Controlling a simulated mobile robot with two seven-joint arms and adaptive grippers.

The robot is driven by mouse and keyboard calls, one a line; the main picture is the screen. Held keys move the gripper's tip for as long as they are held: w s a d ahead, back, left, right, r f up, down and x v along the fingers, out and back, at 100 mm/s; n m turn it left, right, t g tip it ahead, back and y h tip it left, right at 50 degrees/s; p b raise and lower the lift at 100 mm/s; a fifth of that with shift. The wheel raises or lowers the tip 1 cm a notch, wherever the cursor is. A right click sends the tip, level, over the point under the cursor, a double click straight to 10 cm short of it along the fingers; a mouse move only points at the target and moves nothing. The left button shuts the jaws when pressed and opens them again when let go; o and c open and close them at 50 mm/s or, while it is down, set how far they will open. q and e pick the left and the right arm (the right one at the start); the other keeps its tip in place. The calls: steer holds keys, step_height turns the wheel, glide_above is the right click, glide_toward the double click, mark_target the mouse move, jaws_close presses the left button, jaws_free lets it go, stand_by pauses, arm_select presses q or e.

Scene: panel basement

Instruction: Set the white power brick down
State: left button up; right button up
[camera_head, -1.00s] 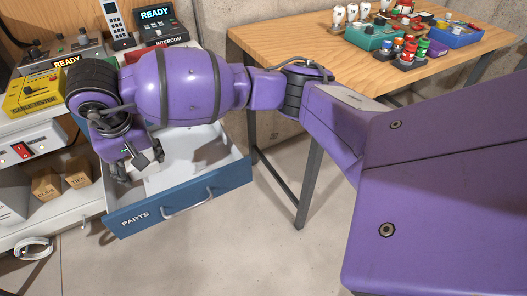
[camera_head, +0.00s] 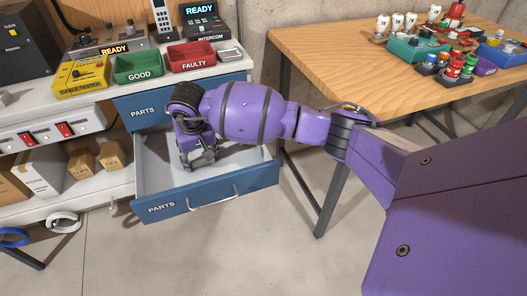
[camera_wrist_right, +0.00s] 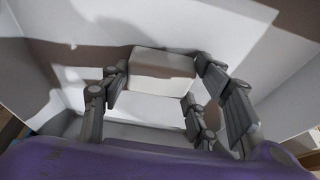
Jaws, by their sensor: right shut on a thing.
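The white power brick (camera_wrist_right: 162,62) shows in the right wrist view as a pale block between the fingers of my right gripper. My right gripper (camera_head: 199,163) is shut on it. In the head view the gripper points down inside the open blue PARTS drawer (camera_head: 238,187), near its left side, and largely hides the brick. The drawer's pale floor and walls surround the fingers in the wrist view. I cannot tell whether the brick touches the drawer floor. My left gripper is not in view.
A green GOOD tray (camera_head: 139,67) and a red FAULTY tray (camera_head: 192,56) stand on the bench above the drawer. The yellow cable tester (camera_head: 82,80) is to their left. A wooden table (camera_head: 345,62) with several small items stands right. The drawer's right part looks clear.

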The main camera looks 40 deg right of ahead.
steer(key=shift+w+r, duration=0.1)
steer(key=o, duration=1.3)
steer(key=shift+a, duration=0.1)
steer(key=shift+r, duration=0.35)
steer(key=v, duration=1.1)
steer(key=shift+s+r+p, duration=0.2)
steer(key=shift+s+p, duration=0.05)
steer(key=shift+p, duration=0.05)
